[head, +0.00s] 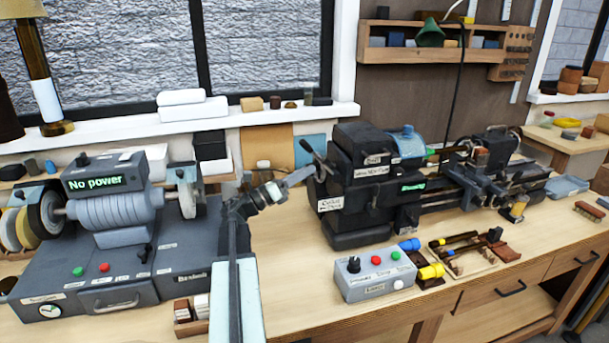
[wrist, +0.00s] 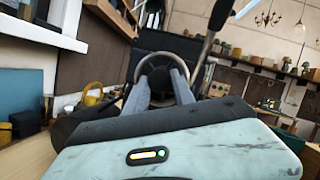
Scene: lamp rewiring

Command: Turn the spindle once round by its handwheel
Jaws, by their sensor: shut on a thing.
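The lathe (head: 352,180) stands on the bench, and its handwheel (head: 319,166) is at the left end of the dark headstock. My gripper (head: 312,173) reaches this wheel from the left and is shut on it. In the wrist view, the two grey fingers of my gripper (wrist: 160,85) point ahead at the metal ring of the handwheel (wrist: 165,54). The fingers hide part of the wheel, and the exact contact on the rim is hard to make out. The spindle itself is hidden inside the headstock.
A grinder (head: 118,208) with a "No power" display stands left of my arm. A grey control box (head: 375,276) with coloured buttons sits in front of the lathe, beside a tray of tools (head: 465,250). The window sill (head: 240,120) runs behind.

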